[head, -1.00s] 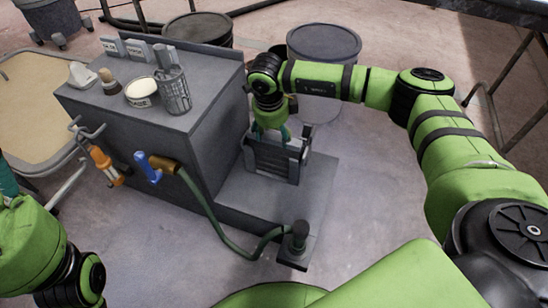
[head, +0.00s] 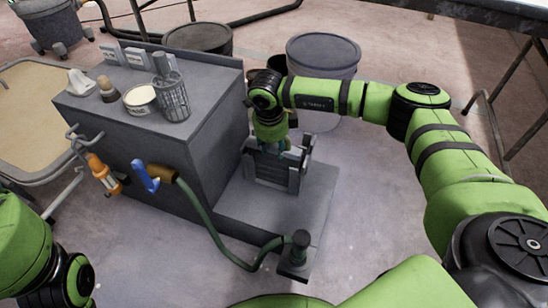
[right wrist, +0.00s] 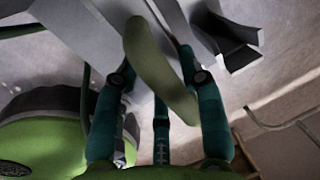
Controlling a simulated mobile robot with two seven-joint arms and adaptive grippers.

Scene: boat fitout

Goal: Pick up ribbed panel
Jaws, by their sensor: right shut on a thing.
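The ribbed panel (head: 272,170) is a dark grey slatted piece standing upright on the low grey step beside the cabinet. My right gripper (head: 274,146) reaches down onto its top from above, with its teal fingers drawn in there. In the right wrist view the right gripper (right wrist: 160,90) has its teal fingers on both sides of an olive bar, with grey surfaces beyond. The exact contact is partly hidden in the head view. The panel looks still low at the step; I cannot tell any gap under it. Of my left arm only links show at the lower left.
The grey cabinet (head: 150,130) carries a mesh cup (head: 173,98), a tin (head: 140,98) and small items. A green hose (head: 215,225) runs from its front to a post (head: 297,250) on the step. Round bins (head: 322,55) stand behind. Floor to the right is clear.

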